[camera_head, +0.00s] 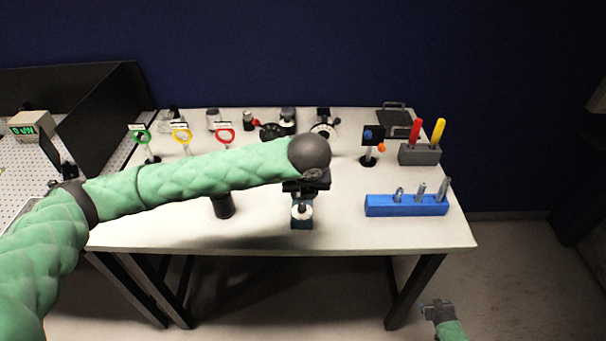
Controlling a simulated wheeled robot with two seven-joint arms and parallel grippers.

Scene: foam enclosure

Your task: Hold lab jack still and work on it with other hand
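My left arm reaches in from the left across the table, and its dark round wrist (310,155) covers the space above the lab jack. Dark parts show just under the wrist, and I cannot tell gripper from jack top there. Below them is what looks like the lab jack (302,222), with a dark base and a pale round part facing the front. Whether my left fingers touch it is hidden. My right gripper (437,309) is low at the right, in front of the table and well apart from the jack. Its fingers are too small to read.
A blue block with metal pieces (405,208) lies right of the jack, and a dark cylinder (223,206) stands left. A grey holder (419,155) has red and yellow handles. Green, yellow and red rings (226,136) stand behind my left arm. The front right tabletop is clear.

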